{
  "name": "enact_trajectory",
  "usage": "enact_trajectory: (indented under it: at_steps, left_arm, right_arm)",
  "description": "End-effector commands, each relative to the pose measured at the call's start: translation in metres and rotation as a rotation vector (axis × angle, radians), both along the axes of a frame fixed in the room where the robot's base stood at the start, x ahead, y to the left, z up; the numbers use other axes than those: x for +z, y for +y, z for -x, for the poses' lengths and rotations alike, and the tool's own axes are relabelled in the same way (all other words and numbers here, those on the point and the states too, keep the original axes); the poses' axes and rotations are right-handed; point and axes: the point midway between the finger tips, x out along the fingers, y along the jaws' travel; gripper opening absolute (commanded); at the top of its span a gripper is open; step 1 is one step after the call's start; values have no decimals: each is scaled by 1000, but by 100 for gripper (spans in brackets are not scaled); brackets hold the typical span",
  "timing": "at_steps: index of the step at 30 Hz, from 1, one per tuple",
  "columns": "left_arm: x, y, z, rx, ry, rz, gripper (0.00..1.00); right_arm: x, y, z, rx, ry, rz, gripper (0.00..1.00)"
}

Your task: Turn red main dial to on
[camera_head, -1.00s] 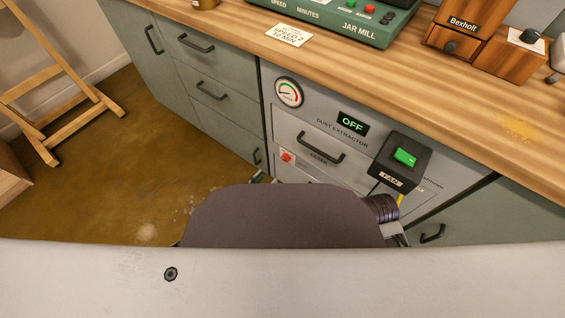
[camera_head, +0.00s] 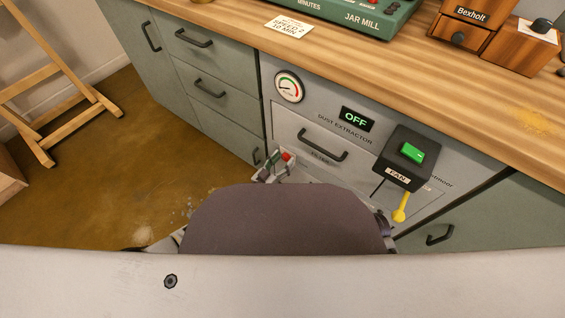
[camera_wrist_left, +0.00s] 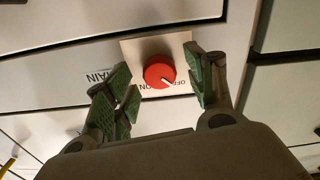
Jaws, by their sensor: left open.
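The red main dial (camera_wrist_left: 159,73) sits on a pale plate (camera_wrist_left: 130,50) on the dust extractor's front. Its white pointer line points to the lower right in the left wrist view, near the plate's lettering. My left gripper (camera_wrist_left: 165,88) is open, with one green-padded finger on each side of the dial; I cannot tell if either touches it. In the head view the left gripper (camera_head: 277,163) is low on the extractor front, by the red dial (camera_head: 286,156), partly hidden by my own body. The right gripper is not clearly visible.
The dust extractor (camera_head: 292,117) has a gauge (camera_head: 289,86), a display reading OFF (camera_head: 356,119), a drawer handle (camera_head: 322,146) and a fan box with a green switch (camera_head: 412,152). A yellow piece (camera_head: 401,206) hangs below the box. The wooden counter (camera_head: 400,70) is above.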

Motion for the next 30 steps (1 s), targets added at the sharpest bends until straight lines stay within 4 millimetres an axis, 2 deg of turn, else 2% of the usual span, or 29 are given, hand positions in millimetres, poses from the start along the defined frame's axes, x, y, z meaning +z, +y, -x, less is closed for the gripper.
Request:
enact_trajectory:
  at_steps: [10,21,30]
  left_arm:
    - [0,-1,-1,0,1,-1,55]
    - [0,-1,-1,0,1,-1,8]
    - [0,-1,-1,-1,-15,-22,8]
  right_arm:
    - [-1,0,0,-2,-1,-2,34]
    - [-1,0,0,-1,-2,-2,34]
    - [0,0,1,0,2,1,34]
